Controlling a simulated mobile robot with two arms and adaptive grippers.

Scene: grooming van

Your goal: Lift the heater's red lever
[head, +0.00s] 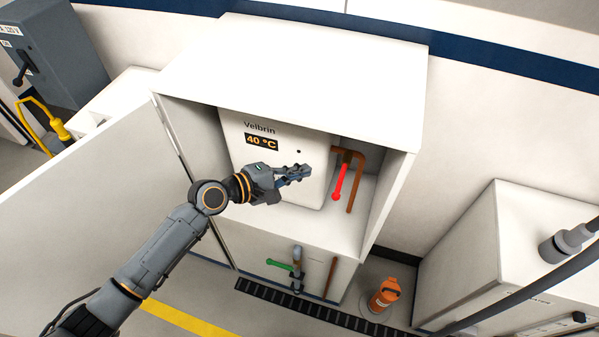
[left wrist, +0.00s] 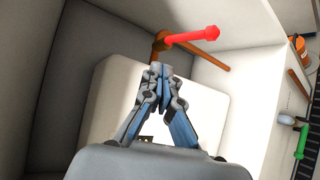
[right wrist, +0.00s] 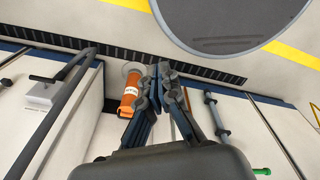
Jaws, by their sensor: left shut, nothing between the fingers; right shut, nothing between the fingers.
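The heater (head: 275,150) is a white box marked "Velbrin" and 40 °C inside an open white cabinet. Its red lever (head: 341,181) hangs down, slightly tilted, from a copper-brown pipe (head: 357,180) at the heater's right side. My left gripper (head: 306,172) is shut and empty in front of the heater, left of the red lever and apart from it. In the left wrist view the red lever (left wrist: 192,37) shows just beyond the fingertips (left wrist: 160,70). My right gripper (right wrist: 163,70) is shut and empty, with the orange canister in its wrist view.
The cabinet's right wall (head: 395,190) stands close to the pipe. Below are a green lever (head: 279,264) and an orange canister (head: 384,294) on the floor. The open cabinet door (head: 95,200) is at left. A white unit (head: 500,250) stands at right.

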